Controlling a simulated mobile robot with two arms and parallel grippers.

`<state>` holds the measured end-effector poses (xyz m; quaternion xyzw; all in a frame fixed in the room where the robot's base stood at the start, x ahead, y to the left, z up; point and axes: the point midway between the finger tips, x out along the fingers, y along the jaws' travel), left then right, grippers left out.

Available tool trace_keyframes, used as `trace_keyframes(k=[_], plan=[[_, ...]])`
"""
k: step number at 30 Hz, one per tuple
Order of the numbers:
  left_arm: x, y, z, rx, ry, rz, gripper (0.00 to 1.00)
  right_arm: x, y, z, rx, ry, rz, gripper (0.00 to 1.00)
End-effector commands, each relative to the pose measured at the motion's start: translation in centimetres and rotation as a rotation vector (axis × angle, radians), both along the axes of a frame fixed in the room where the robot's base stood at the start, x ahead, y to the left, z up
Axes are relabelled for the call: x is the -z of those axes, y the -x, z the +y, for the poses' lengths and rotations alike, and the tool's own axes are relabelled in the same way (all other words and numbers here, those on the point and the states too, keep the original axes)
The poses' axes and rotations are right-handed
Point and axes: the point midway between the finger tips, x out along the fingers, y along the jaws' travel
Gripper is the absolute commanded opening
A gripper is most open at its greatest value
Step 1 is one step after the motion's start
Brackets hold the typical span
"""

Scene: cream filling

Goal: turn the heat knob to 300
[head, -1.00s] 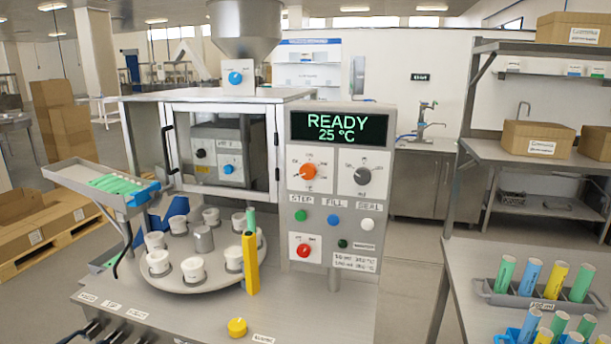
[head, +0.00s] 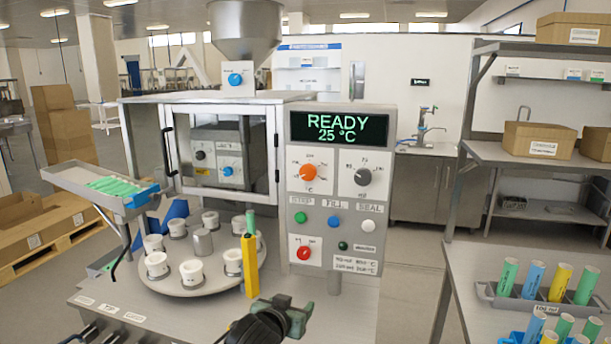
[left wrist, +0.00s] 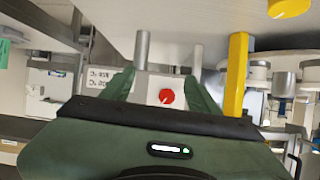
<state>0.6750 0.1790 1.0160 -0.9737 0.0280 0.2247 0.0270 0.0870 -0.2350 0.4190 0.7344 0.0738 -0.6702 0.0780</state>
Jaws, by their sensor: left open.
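The orange heat knob (head: 308,173) sits on a white plate at the upper left of the control panel (head: 340,250). Its pointer is too small to read surely. The display (head: 340,128) above it shows READY and 25 °C. My left gripper (head: 283,312) is low in front of the panel, well below the knob and apart from it. In the left wrist view my left gripper (left wrist: 163,88) has its green fingers spread, with nothing held. The red knob (left wrist: 166,97) shows between them, farther off. My right gripper is not in view.
A grey knob (head: 363,176) is right of the orange one, with green, blue and white buttons below. A yellow post (head: 250,266) stands left of the panel beside a turntable (head: 190,288) with white cups.

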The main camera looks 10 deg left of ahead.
Motion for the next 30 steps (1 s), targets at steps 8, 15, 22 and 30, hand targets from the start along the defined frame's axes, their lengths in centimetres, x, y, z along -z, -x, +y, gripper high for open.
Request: trace_keyframes(k=[8, 15, 22, 30], plan=[[-18.5, -7.3, 0.7, -0.018, 0.037, -0.319, 0.60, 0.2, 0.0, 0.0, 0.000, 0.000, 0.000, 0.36], [-26.5, -8.7, 1.2, -0.022, 0.060, -0.446, 0.60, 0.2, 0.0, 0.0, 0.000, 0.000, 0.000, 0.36], [-27.1, -10.8, 1.2, -0.025, 0.063, -0.450, 0.60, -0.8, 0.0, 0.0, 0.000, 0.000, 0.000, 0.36], [-27.0, -14.6, 1.1, -0.025, 0.063, -0.450, 0.60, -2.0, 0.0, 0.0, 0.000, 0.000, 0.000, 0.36]])
